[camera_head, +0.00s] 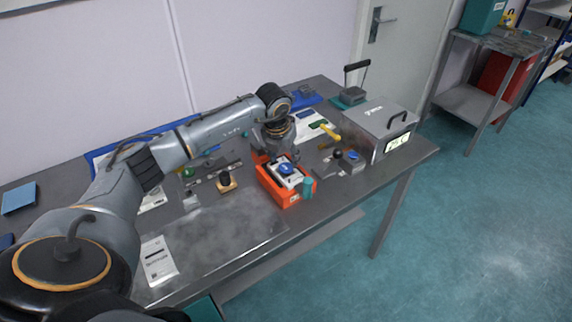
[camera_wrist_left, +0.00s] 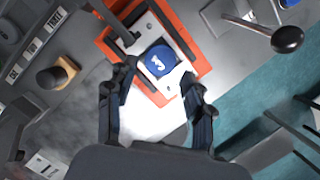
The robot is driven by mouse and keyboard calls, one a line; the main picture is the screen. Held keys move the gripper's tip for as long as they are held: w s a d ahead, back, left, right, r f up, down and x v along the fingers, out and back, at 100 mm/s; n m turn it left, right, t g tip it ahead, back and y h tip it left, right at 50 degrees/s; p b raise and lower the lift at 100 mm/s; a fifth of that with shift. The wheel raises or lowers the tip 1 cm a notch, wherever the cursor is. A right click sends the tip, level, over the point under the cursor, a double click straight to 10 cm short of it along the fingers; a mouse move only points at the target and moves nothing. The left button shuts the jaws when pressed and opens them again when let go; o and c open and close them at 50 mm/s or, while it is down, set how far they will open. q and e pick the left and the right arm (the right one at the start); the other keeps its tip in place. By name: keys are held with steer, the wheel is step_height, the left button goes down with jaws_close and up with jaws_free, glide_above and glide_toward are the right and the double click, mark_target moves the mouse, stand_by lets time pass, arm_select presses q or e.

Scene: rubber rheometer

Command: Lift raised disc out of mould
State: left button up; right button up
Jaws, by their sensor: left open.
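The raised disc is blue with a white mark (camera_wrist_left: 160,62). It sits in a pale metal mould (camera_wrist_left: 176,88), and the mould rests in an orange tray (camera_wrist_left: 196,60). In the head view the blue disc (camera_head: 287,169) shows on top of the mould, inside the orange tray (camera_head: 292,199). My left gripper (camera_wrist_left: 158,80) is open, its two fingers on either side of the disc's near side in the wrist view, with no visible contact. In the head view my left gripper (camera_head: 287,155) hangs just behind and above the mould. My right gripper is out of view.
A black-knobbed wooden block (camera_head: 226,182) stands left of the tray. A teal cylinder (camera_head: 307,187) stands at its right corner. A small grey device (camera_head: 350,162) and a grey box with a display (camera_head: 380,124) stand to the right.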

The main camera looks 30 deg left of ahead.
mark_target(286, 167)
arm_select(q)
steer(key=shift+p+x, duration=0.3)
steer(key=shift+x, duration=1.25)
steer(key=shift+s+r, duration=0.1)
steer(key=c, duration=0.6)
steer(key=shift+c, duration=0.2)
